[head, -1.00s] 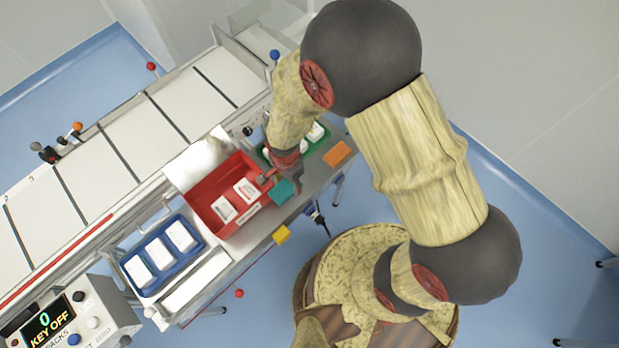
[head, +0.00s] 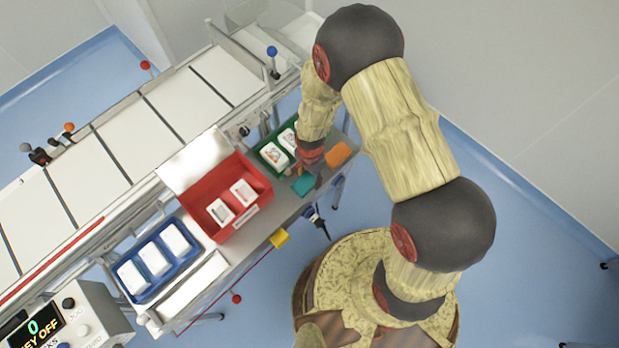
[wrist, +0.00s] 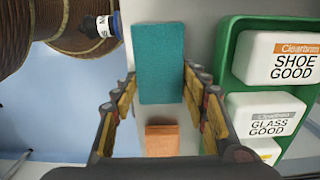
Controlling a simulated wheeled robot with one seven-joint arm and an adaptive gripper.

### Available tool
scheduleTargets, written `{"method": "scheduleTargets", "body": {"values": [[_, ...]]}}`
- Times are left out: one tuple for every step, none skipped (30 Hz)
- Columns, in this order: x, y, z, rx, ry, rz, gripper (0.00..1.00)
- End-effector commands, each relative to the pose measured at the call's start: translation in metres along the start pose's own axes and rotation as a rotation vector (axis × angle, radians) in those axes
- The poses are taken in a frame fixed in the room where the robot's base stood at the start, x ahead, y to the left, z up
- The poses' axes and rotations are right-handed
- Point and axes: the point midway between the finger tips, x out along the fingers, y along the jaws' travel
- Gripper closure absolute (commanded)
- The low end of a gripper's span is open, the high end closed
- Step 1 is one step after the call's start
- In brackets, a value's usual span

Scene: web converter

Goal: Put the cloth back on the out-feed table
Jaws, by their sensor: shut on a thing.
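A teal cloth (head: 303,186), a flat folded rectangle, is between the fingers of my gripper (head: 303,171). In the wrist view the teal cloth (wrist: 158,55) has a finger of my gripper (wrist: 159,80) against each side. The cloth appears over the grey out-feed table (head: 262,227), between the red bin and an orange block; any gap beneath it is hard to judge. The orange block (head: 339,153) lies on the table's right end and shows smaller in the wrist view (wrist: 161,140). My wrist partly hides the fingers in the head view.
A green tray (head: 262,150) with white packs is behind my gripper. A red bin (head: 247,221) and a blue tray (head: 150,293) hold packs to the left. A yellow piece (head: 279,237) is at the table's front edge. A dark tool (head: 318,220) hangs off the front.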

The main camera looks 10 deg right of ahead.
Motion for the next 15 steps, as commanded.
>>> {"method": "scheduleTargets", "body": {"values": [[0.0025,-0.0012,-0.0004,0.0,0.001,-0.002,0.96],[0.0022,-0.0013,-0.0004,0.0,0.001,-0.002,0.96],[0.0015,-0.0014,-0.0004,0.0,0.001,-0.003,0.96],[0.0012,-0.0013,-0.0003,0.0,0.001,-0.003,0.96],[0.0011,-0.0013,-0.0003,0.0,0.001,-0.002,0.96],[0.001,-0.0012,-0.0003,0.0,0.001,-0.002,0.96],[0.001,-0.0012,-0.0002,0.0,0.001,-0.002,0.96],[0.0014,-0.0011,-0.0002,0.0,0.001,-0.002,0.96],[0.0024,-0.001,-0.0002,0.0,0.001,-0.002,0.96],[0.0034,-0.001,-0.0002,0.0,0.001,-0.002,0.96],[0.0045,-0.0009,-0.0001,0.0,0.001,-0.002,0.96],[0.0044,-0.0009,-0.0001,0.0,0.001,-0.002,0.55],[0.004,-0.001,-0.0001,0.0,0.001,-0.002,0.53],[0.0039,-0.001,-0.0001,0.0,0.001,-0.002,0.51],[0.0039,-0.001,-0.0001,0.0,0.001,-0.002,0.49]]}}
